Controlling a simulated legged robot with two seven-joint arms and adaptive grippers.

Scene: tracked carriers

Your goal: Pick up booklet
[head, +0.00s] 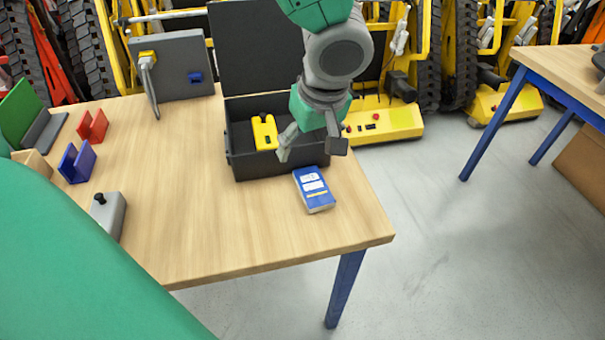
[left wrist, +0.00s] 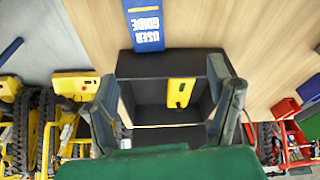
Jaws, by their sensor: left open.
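The booklet (head: 314,189) is blue with white labels and lies flat on the wooden table, just in front of the black case. In the left wrist view the booklet (left wrist: 147,25) shows at the top edge, partly cut off, with the words "USER GUIDE". My left gripper (head: 311,150) is open and empty above the right part of the case, behind the booklet and apart from it. Its two fingers also show in the left wrist view (left wrist: 170,95), spread over the case. My right gripper is not in view.
The open black case (head: 262,170) holds a yellow device (head: 264,133); its lid stands up behind. A grey panel (head: 172,66), red holder (head: 92,126), blue holder (head: 77,162) and grey box (head: 109,214) stand left on the table (head: 200,235). The table front is clear.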

